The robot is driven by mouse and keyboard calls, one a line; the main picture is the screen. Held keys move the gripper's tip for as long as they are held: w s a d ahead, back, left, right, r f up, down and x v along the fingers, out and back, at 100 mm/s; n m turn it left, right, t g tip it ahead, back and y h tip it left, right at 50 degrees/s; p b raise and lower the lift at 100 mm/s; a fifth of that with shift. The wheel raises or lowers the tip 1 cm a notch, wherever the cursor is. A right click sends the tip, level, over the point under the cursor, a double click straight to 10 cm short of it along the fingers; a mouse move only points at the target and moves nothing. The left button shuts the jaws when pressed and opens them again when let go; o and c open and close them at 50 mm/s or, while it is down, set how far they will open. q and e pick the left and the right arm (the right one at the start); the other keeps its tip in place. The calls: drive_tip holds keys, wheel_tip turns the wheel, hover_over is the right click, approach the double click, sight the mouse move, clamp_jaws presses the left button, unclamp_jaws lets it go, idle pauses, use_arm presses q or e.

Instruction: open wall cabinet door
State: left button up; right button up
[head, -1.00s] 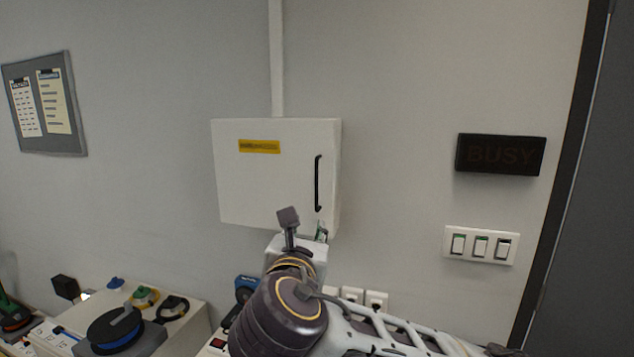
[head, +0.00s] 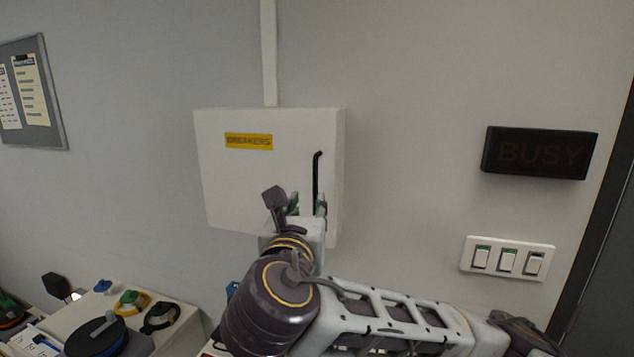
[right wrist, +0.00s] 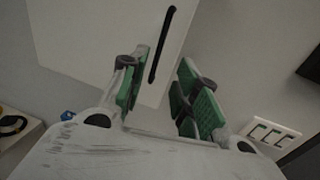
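The wall cabinet (head: 225,180) is a white box with a yellow "BREAKERS" label. Its door is shut, and a black vertical bar handle (head: 316,180) is on its right side. My right gripper (head: 307,205) is in front of the lower right of the door, just below and near the handle's lower part. In the right wrist view its green-padded fingers (right wrist: 165,95) are spread apart, with nothing between them. The handle (right wrist: 161,45) shows beyond the fingertips, nearer the left finger. I cannot tell whether a finger touches it. My left gripper is not in view.
A dark "BUSY" sign (head: 540,153) and a white switch panel (head: 507,259) are on the wall to the right, next to a dark door frame. Below left, a white unit (head: 185,318) carries coloured reels. A notice board (head: 35,95) hangs at far left.

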sight(315, 185)
drive_tip(key=shift+r, duration=0.1)
idle(0.3)
drive_tip(key=shift+w+d+p, duration=0.3)
drive_tip(key=shift+w+p, duration=0.15)
drive_tip(key=shift+w, duration=1.85)
drive_tip(key=shift+w+d+p, duration=0.25)
drive_tip(key=shift+w+p, duration=0.2)
drive_tip(key=shift+w, duration=1.8)
drive_tip(key=shift+w+d+p, duration=0.3)
drive_tip(key=shift+w+p, duration=0.15)
drive_tip(key=shift+w, duration=1.85)
clamp_jaws()
